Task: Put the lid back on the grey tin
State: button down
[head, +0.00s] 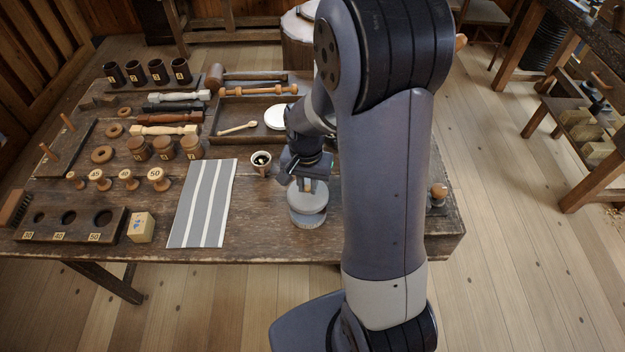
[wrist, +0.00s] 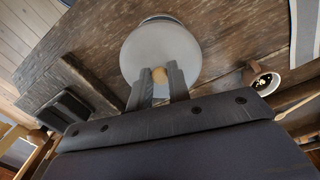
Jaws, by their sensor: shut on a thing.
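The grey tin (head: 307,221) stands near the front edge of the workbench, partly covered from above by its lid. The lid (head: 309,203) is a pale grey disc with a small wooden knob (wrist: 160,75). My gripper (head: 309,186) is shut on the knob, with one finger on each side. In the wrist view the lid (wrist: 160,45) hides nearly all of the tin; only a sliver of rim shows beyond its far edge. The lid is over the tin, but I cannot tell whether it touches the rim all round.
A small cup (head: 261,160) with dark contents stands left of the tin. A striped cloth (head: 203,203) lies farther left. Behind is a wooden tray (head: 238,136) holding a white round dish (head: 276,117). My arm hides the bench to the right.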

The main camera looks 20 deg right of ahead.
jog(key=shift+f+b, duration=2.35)
jog(key=shift+f, duration=0.8)
jog(key=shift+f, duration=0.15)
jog(key=c, duration=1.3)
grip_release()
jog(key=shift+o, duration=0.8)
jog(key=o, duration=0.4)
